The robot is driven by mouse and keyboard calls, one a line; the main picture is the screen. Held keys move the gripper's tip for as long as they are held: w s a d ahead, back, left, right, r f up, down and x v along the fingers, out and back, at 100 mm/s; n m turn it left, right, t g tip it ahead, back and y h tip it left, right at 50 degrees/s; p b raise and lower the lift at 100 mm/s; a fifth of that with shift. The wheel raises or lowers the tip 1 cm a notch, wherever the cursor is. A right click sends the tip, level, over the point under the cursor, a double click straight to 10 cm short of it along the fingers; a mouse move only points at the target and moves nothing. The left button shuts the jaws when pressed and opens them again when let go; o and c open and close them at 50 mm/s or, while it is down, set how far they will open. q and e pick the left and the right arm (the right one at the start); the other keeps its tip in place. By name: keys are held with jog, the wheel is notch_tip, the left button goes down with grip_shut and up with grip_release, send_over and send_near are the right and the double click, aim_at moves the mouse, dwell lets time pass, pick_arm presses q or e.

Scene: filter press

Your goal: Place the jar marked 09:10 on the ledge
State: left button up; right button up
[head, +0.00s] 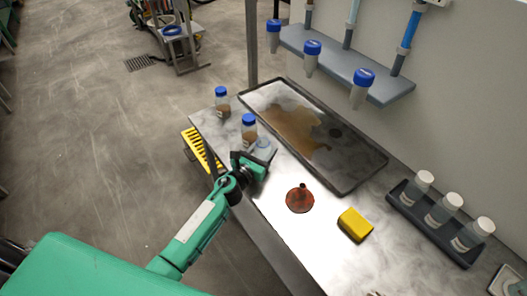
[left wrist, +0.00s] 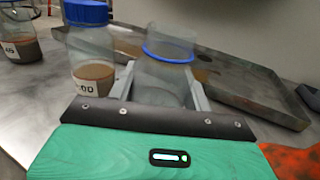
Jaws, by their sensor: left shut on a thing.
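My left gripper (head: 262,155) is shut on a clear, open-topped vessel with a blue ring at its rim, which also shows in the left wrist view (left wrist: 162,75). It is at the bench's near edge; I see no label on it. Right beside it stands a blue-lidded jar (head: 249,130) with brown contents; its partly hidden label ends in "00" in the left wrist view (left wrist: 92,60). A second blue-lidded jar (head: 222,104) stands farther left, its label partly readable as "45" (left wrist: 18,42). No 09:10 mark is readable. A grey wall ledge (head: 335,62) is above the bench. My right gripper is not in view.
A dark tray (head: 345,180) with a brown puddle lies behind the jars. A dark rack (head: 408,212) holds three white-lidded jars at right.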

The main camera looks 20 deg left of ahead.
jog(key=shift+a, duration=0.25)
pick_arm(q)
jog(key=shift+f, duration=0.2)
jog(key=o, duration=1)
jog(key=shift+o, duration=0.3)
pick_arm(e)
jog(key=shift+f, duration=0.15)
pick_arm(q)
jog(key=shift+r, duration=0.4)
jog(key=b+v, duration=0.2)
jog(key=v, duration=0.9)
jog(key=shift+s+f, duration=0.1)
jog(key=shift+f, duration=0.1)
jog(key=shift+s+a+r, duration=0.1)
jog(key=shift+s+a, duration=0.05)
jog(key=shift+s, duration=0.2)
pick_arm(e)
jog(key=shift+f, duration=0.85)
